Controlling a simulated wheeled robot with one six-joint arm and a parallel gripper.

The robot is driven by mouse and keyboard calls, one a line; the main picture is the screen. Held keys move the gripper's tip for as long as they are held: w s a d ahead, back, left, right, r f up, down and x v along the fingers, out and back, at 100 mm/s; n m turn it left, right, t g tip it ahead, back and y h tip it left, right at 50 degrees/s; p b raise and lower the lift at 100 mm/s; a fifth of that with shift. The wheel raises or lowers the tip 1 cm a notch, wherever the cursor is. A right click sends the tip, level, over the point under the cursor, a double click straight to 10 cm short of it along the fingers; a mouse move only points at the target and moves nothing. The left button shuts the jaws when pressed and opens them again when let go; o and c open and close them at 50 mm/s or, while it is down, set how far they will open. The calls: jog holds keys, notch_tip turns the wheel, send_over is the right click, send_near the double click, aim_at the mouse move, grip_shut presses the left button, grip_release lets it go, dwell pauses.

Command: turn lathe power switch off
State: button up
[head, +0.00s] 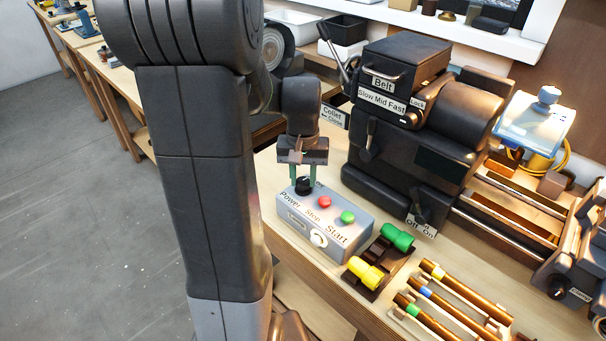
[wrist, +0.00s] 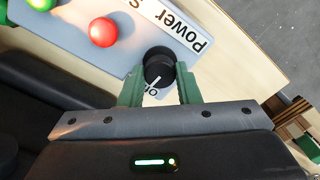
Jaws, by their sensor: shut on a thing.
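The lathe power switch is a black round knob (head: 304,185) on the grey control box, beside the "Power" label. In the wrist view the knob (wrist: 158,68) has a white pointer line, aimed toward a partly hidden label near the gripper. My gripper (head: 305,180) comes down from above, its green fingers on either side of the knob. In the wrist view my gripper (wrist: 160,88) is shut on the knob.
The black lathe headstock (head: 400,140) stands close behind the box. Yellow (head: 365,273) and green (head: 397,237) cylinders sit in a dark holder to the right. Several brass rods (head: 455,295) lie at the bench front. Open floor (head: 90,220) is at left.

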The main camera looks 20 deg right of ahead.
aim_at(303, 180)
jog(key=n, duration=0.5)
jog(key=shift+n+p, duration=0.3)
jog(key=shift+n, duration=2.2)
jog(key=o, duration=1)
jog(key=shift+r, duration=0.15)
notch_tip(303, 180, up, 14)
jog(key=shift+f, duration=0.2)
jog(key=shift+f, duration=0.15)
